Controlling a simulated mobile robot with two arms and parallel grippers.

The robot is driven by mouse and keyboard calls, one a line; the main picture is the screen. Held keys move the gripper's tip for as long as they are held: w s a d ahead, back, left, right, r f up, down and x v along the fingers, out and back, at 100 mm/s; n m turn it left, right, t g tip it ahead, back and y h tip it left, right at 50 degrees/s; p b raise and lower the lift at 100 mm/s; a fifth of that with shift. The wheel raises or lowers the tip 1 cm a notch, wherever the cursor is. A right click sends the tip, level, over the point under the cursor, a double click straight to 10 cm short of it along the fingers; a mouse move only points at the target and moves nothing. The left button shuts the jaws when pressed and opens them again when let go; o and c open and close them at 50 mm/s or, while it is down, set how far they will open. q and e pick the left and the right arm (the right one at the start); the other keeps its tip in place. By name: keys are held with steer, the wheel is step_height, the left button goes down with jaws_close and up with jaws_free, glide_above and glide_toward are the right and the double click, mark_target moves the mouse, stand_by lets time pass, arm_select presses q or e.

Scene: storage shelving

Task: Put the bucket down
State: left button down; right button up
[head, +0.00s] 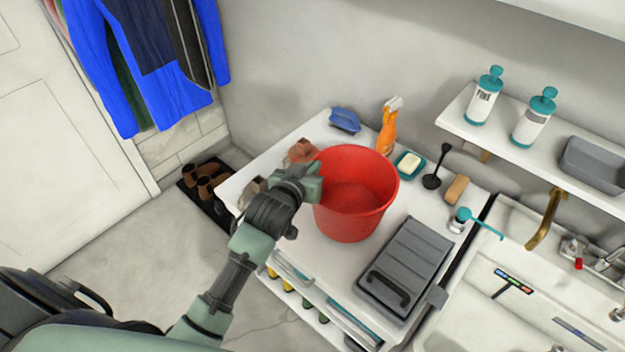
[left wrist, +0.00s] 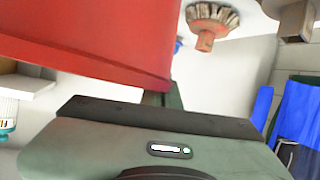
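A red bucket (head: 352,205) is upright at the white cabinet top (head: 262,222), open side up and looking empty. I cannot tell whether its base touches the surface. My left gripper (head: 318,178) is at the bucket's left side, near the rim, and appears closed on its wall. In the left wrist view the bucket (left wrist: 90,40) fills the upper left, right against the gripper; the fingertips are hidden there. My right gripper is not in view.
A grey toolbox (head: 405,268) is close to the bucket's right. An orange spray bottle (head: 388,128), blue brush (head: 345,120), soap dish (head: 409,164) and black plunger-like tool (head: 435,178) stand behind. Brown brushes (head: 301,151) lie left. A sink (head: 520,290) is right.

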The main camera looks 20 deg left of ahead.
arm_select(q)
steer(key=shift+f, duration=2.25)
steer(key=shift+f, duration=0.15)
steer(key=c, duration=1.7)
jaws_free()
steer(key=b+v, duration=0.1)
steer(key=v, duration=1.1)
